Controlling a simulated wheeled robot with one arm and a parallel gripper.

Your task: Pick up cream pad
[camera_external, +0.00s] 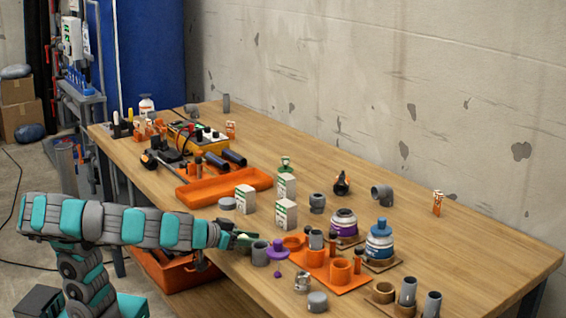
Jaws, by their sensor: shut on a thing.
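My gripper (238,240) reaches in from the left, low over the front edge of the table. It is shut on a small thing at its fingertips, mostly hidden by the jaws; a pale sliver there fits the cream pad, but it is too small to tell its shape. The gripper is just left of a grey pipe piece (260,254) and below several white and green boxes (286,215). No other cream pad stands out on the table.
An orange tray (225,187) lies behind the boxes. To the right are an orange board (345,279) with pipe fittings, a purple flanged piece (277,250), a purple-labelled tub (343,224) and a blue-topped bottle (379,241).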

